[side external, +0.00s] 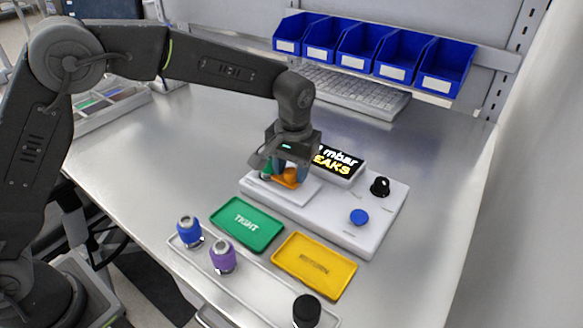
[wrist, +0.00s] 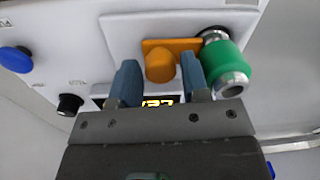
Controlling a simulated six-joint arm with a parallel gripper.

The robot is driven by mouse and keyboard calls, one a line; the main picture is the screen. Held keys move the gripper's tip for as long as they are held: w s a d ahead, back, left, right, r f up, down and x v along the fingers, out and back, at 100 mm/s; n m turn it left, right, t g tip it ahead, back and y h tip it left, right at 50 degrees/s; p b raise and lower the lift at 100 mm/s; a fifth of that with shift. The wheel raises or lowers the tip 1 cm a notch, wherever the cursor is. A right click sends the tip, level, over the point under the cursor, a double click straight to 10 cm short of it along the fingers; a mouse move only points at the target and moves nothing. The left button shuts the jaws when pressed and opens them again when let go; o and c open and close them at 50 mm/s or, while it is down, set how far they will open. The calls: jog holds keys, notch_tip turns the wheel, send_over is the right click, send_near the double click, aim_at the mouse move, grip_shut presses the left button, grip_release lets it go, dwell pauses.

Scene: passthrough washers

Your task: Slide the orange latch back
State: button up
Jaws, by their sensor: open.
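The orange latch (wrist: 170,60) is a flat plate with a rounded knob, on the white test device (wrist: 122,30). In the wrist view its plate reaches right toward a green fitting with metal ends (wrist: 226,66), and its end touches or overlaps the fitting. My gripper (wrist: 160,72) is open, with one blue-grey finger on each side of the orange knob; I cannot tell whether either finger touches it. In the side view my gripper (side external: 290,172) is low over the left part of the device, and the orange latch (side external: 289,178) shows partly between the fingers.
The device carries a lit display (side external: 337,160), a black knob (side external: 380,186) and a blue button (side external: 359,217). In front lie a green tray (side external: 247,237), a yellow tray (side external: 300,280) and a rack with blue (side external: 189,235), purple (side external: 223,262) and black (side external: 306,312) fittings. Blue bins (side external: 360,48) hang behind.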

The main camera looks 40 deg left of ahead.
jog(key=shift+f, duration=0.1)
grip_shut()
dwell(0.3)
